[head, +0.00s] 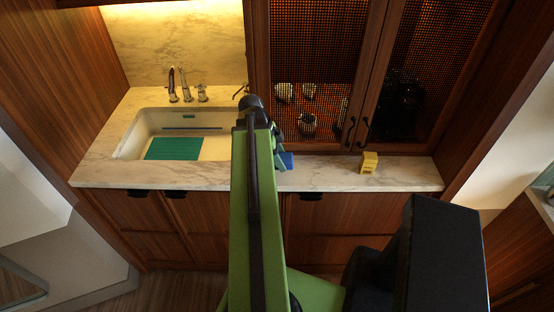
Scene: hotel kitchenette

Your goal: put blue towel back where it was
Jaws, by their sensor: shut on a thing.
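The blue towel (287,161) shows as a small blue piece beside the far end of my green arm, over the marble counter right of the sink. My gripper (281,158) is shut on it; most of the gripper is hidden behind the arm. I cannot tell whether the towel touches the counter.
A white sink (215,147) at the left holds a flat teal piece (172,149), with a faucet (183,85) behind. A yellow block-like object (369,163) stands on the counter (415,175) at the right. Mesh-front cabinet doors (345,75) rise behind. The counter between towel and yellow object is clear.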

